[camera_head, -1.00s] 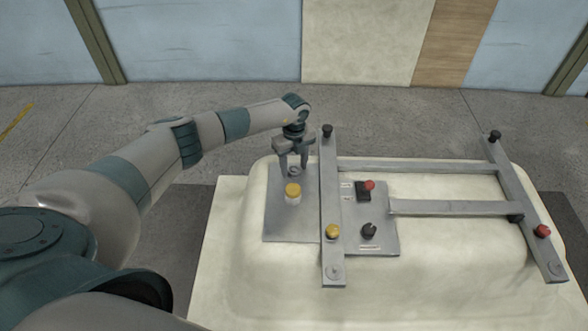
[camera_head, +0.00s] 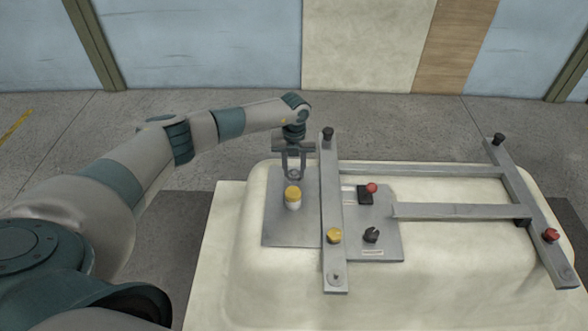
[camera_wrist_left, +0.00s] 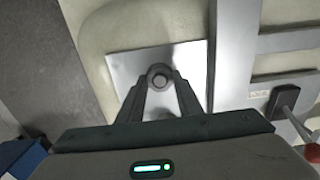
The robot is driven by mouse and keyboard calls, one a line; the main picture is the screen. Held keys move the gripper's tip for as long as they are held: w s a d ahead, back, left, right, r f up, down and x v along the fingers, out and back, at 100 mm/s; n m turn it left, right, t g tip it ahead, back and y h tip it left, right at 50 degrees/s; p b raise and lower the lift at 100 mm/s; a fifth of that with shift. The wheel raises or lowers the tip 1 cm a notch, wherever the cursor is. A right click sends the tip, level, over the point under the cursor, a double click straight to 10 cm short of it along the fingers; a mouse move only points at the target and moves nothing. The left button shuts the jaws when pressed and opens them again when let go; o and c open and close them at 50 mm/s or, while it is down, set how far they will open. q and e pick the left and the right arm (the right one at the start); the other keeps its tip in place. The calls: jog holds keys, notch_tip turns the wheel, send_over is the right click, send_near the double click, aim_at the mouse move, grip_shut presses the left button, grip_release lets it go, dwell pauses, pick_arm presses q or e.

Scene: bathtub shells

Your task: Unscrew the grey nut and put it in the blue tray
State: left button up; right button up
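The grey nut (camera_head: 294,175) sits at the back of a grey plate on the cream tub shell, behind a yellow-capped white cylinder. In the left wrist view the nut (camera_wrist_left: 159,75) is round, with a bolt end in its middle. My left gripper (camera_head: 294,170) points down over it, its fingers close against both sides of the nut. In the left wrist view the fingertips (camera_wrist_left: 160,82) leave no clear gap beside it. A blue object (camera_wrist_left: 22,160), seemingly part of the blue tray, shows at the lower left of that view. My right gripper is out of view.
A metal frame bar (camera_head: 332,205) with a black knob and a yellow knob crosses the plate just right of my gripper. A yellow-capped cylinder (camera_head: 293,198) stands close in front. A red-knobbed switch (camera_head: 369,190) and a black knob (camera_head: 371,235) lie further right.

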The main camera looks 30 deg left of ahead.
pick_arm(q)
jog(key=shift+c, duration=1)
jog(key=shift+r+n+p, duration=0.1)
jog(key=shift+n+p, duration=1.85)
jog(key=shift+n, duration=1.15)
jog(key=shift+n+p, duration=2.05)
jog(key=shift+n, duration=1.45)
jog(key=o, duration=1.2)
jog(key=shift+c, duration=0.3)
